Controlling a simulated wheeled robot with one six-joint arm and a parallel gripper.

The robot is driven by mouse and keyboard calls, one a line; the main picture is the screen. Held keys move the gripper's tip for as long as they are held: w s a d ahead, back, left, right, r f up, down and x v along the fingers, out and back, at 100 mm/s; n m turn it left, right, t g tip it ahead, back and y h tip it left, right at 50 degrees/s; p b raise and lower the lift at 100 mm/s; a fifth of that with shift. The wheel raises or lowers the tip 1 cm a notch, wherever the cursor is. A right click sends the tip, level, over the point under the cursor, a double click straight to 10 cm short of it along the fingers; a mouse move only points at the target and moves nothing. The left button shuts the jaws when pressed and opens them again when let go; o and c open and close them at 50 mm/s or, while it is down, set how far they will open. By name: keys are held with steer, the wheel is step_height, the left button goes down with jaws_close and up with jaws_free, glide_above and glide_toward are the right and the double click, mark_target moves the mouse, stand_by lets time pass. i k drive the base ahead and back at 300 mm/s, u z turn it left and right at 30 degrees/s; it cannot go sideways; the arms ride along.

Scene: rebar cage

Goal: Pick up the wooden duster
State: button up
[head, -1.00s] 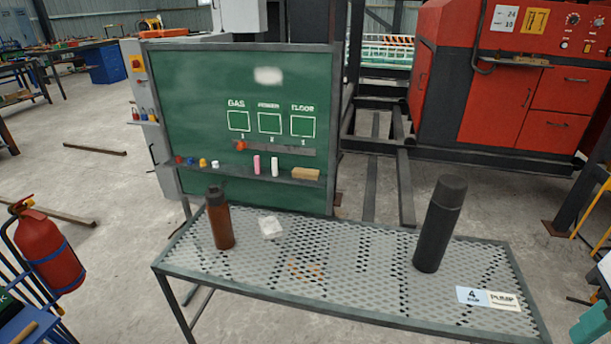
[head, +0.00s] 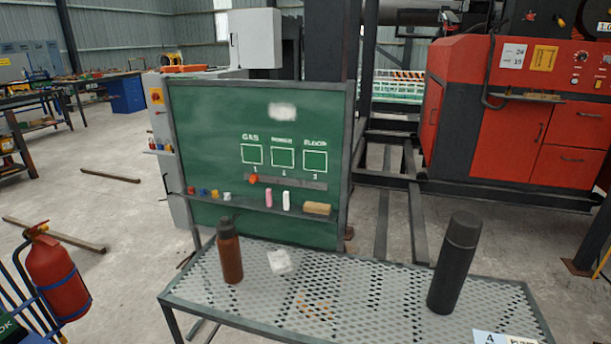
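The wooden duster (head: 317,208) is a small tan block. It lies at the right end of the narrow ledge (head: 246,202) along the lower part of the green chalkboard (head: 215,130). A white piece of chalk (head: 286,201) and a pink one (head: 268,198) stand to its left on the ledge. My gripper is not in view.
A mesh-topped table (head: 375,292) stands in front of the board. It carries a brown bottle (head: 230,253), a crumpled white item (head: 281,262) and a tall black flask (head: 455,262). A red fire extinguisher (head: 58,272) is at left, a red machine (head: 510,125) at right.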

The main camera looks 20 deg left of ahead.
mark_target(312, 208)
steer(key=u, duration=0.55)
steer(key=k, duration=0.65)
steer(key=u, duration=1.25)
steer(key=i, duration=1.55)
steer(key=z, duration=0.3)
steer(key=i, duration=0.6)
steer(key=z, duration=1.15)
steer(key=i, duration=0.4)
steer(key=z, duration=0.35)
